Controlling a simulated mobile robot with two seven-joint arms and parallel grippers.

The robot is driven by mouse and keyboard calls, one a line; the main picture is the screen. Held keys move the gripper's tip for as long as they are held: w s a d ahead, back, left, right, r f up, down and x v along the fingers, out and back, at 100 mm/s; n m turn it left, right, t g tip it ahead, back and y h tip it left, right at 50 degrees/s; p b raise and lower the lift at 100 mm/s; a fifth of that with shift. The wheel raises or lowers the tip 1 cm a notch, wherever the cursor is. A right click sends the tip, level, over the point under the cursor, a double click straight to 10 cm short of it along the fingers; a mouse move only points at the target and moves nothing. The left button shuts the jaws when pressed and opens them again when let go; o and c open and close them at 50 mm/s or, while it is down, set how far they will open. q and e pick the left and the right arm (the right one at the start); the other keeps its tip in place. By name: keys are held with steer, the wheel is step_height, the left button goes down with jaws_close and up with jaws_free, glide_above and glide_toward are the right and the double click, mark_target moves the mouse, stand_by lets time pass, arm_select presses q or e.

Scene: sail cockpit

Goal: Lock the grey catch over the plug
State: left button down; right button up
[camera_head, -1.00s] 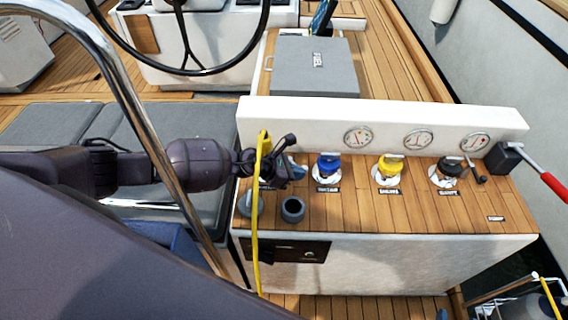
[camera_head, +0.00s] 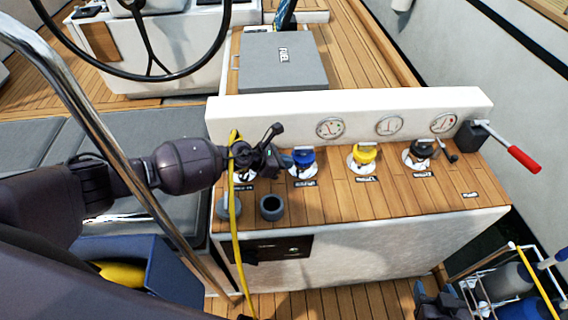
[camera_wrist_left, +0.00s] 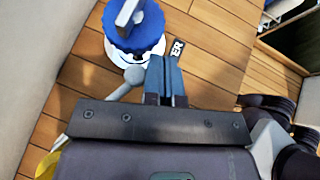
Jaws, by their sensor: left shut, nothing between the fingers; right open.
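My left gripper (camera_head: 280,160) is shut and empty over the left end of the console, close to the blue cap (camera_head: 304,158). In the left wrist view, its fingers (camera_wrist_left: 165,78) are together just beside a light-grey knobbed lever (camera_wrist_left: 133,76), which looks like the catch. I cannot tell if they touch. The plug and its socket are mostly hidden behind my left gripper. A yellow cable (camera_head: 236,220) hangs from there down the console front. My right gripper (camera_head: 440,302) is at the lower right, low and clear of the console.
Yellow (camera_head: 366,155) and black (camera_head: 420,152) caps stand farther right, before the white gauge panel (camera_head: 350,105). A grey cup (camera_head: 271,207) is at the front left. A red-handled lever (camera_head: 522,158) sticks out right. A steel rail (camera_head: 100,140) passes near my left arm.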

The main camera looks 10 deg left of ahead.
arm_select(q)
steer(key=shift+w, duration=0.1)
arm_select(e)
steer(key=shift+w+r, duration=0.1)
steer(key=shift+w, duration=0.15)
steer(key=shift+s, duration=0.1)
steer(key=shift+s+f, duration=0.45)
steer(key=shift+w+r, duration=0.1)
steer(key=shift+w, duration=0.05)
steer(key=shift+w+r, duration=0.35)
steer(key=shift+w, duration=0.05)
steer(key=shift+s+f, duration=0.1)
steer(key=shift+f, duration=0.05)
